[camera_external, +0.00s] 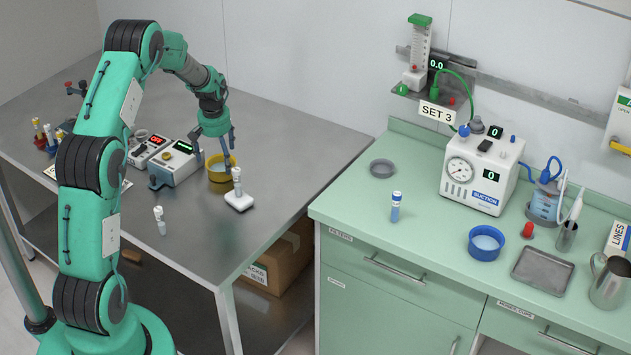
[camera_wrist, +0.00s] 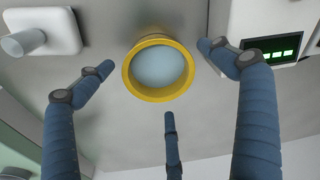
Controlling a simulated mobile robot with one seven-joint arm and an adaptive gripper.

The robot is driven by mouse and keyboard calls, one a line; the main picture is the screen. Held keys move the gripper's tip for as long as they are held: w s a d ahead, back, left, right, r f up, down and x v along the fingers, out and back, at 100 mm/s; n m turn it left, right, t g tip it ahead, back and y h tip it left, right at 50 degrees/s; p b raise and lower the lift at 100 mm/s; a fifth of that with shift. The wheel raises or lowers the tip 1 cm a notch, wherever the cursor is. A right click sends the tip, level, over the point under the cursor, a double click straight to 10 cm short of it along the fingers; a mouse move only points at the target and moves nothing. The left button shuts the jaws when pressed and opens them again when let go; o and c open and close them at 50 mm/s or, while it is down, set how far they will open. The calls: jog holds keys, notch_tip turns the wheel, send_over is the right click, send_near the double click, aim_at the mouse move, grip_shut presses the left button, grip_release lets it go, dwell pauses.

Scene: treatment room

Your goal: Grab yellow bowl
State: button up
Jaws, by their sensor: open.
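The yellow bowl (camera_external: 219,174) stands on the steel table in the external view, close by my gripper (camera_external: 216,158), whose fingers partly hide it. In the wrist view the yellow bowl (camera_wrist: 136,85) shows its round rim and a pale blue-grey inside. It lies ahead of my gripper (camera_wrist: 162,95), whose three blue fingers are spread around its near side. The fingers are open and hold nothing. A gap shows between the rim and the fingertips in the wrist view; whether any finger touches the bowl I cannot tell.
A white device with a green display (camera_external: 177,163) stands left of the bowl and close to a finger in the wrist view. A small white vial (camera_external: 160,221) stands nearer the front. The table's front right is clear.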

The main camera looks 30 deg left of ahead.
aim_at(218, 165)
jog(key=shift+w+f+b, duration=0.15)
jog(key=shift+f+b, duration=0.25)
jog(key=shift+f, duration=1.5)
jog(key=c, duration=1.1)
